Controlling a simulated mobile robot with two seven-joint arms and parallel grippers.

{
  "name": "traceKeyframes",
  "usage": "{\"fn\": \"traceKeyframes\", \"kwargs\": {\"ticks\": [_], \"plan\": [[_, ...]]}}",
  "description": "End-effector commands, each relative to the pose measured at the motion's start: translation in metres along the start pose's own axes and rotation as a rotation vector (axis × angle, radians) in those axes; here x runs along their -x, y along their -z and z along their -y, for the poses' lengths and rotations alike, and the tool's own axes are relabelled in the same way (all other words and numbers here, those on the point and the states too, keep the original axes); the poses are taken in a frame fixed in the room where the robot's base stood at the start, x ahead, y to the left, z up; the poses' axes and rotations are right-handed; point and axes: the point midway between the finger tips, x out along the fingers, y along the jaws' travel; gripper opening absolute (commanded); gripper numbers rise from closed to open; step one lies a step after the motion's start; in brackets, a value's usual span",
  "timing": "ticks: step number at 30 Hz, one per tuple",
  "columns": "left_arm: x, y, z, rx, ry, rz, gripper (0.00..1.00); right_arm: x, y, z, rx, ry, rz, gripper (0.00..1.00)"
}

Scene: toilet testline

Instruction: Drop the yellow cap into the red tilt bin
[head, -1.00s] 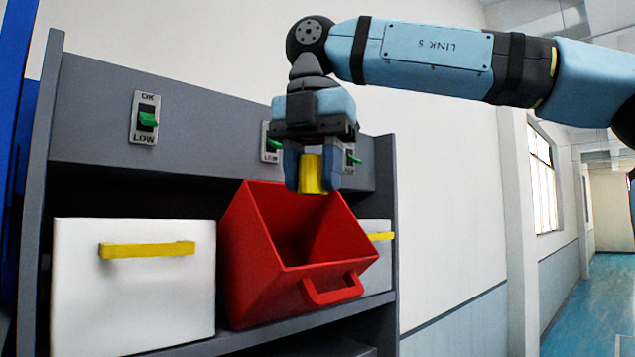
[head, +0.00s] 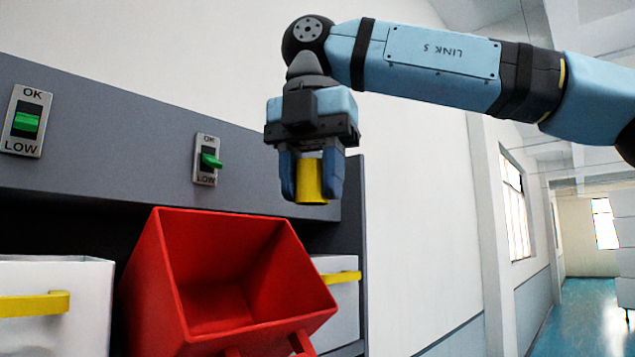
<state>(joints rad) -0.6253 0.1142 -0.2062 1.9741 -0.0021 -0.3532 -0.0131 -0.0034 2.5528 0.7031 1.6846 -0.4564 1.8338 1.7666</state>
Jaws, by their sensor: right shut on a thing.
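The yellow cap (head: 310,183) is held between the fingers of my right gripper (head: 312,178), which points down. The red tilt bin (head: 225,280) is tipped forward on the shelf, with its open mouth facing up and toward me. The gripper and cap are above the bin, toward the right end of its back rim as seen here. The cap is apart from the bin. The bin looks empty where I can see inside. My left gripper is not in view.
White bins with yellow handles stand to the left (head: 55,300) and right (head: 340,290) of the red bin. A grey panel (head: 110,140) behind carries switches with green levers, marked OK and LOW. Open hallway floor (head: 580,320) lies at the far right.

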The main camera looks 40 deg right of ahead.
Motion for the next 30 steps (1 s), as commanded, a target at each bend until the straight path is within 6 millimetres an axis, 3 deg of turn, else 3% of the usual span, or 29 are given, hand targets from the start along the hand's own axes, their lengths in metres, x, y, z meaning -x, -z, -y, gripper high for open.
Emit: {"fn": "traceKeyframes", "kwargs": {"ticks": [18,30], "plan": [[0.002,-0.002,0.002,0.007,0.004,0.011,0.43,-0.017,-0.029,-0.070,0.000,0.001,-0.001,0.15],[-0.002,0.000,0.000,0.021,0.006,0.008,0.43,-0.019,-0.033,-0.079,0.000,-0.001,0.000,0.15]]}}
